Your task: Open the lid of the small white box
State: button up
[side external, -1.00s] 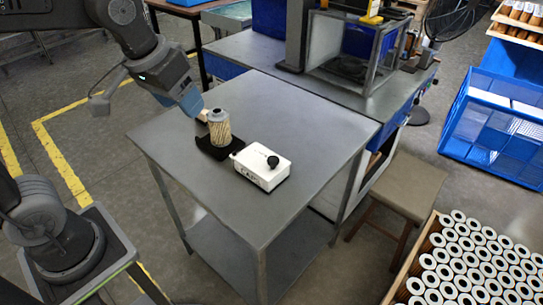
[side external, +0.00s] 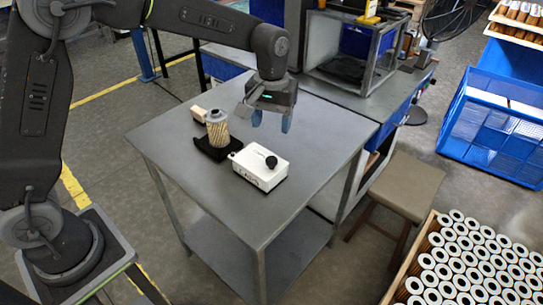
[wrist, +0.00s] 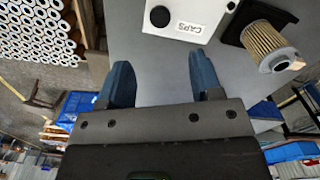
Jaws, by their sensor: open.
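The small white box (side external: 257,172) sits on the grey table with its lid shut and a round black knob (side external: 271,161) on top. In the wrist view the box (wrist: 184,33) is at the top, cut off by the frame edge, with a "CAPS" label and its black knob (wrist: 160,16). My gripper (side external: 272,122) is above the table, behind the box and apart from it. Its blue fingers also show in the wrist view (wrist: 164,78), spread apart with nothing between them.
A glass-sided cabinet (side external: 352,50) stands on the bench behind. The table's right side is clear.

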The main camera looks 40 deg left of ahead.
aim_at(272, 159)
notch_tip(272, 159, down, 11)
jog(key=shift+f, duration=0.1)
dwell(0.4)
grip_shut()
dwell(0.4)
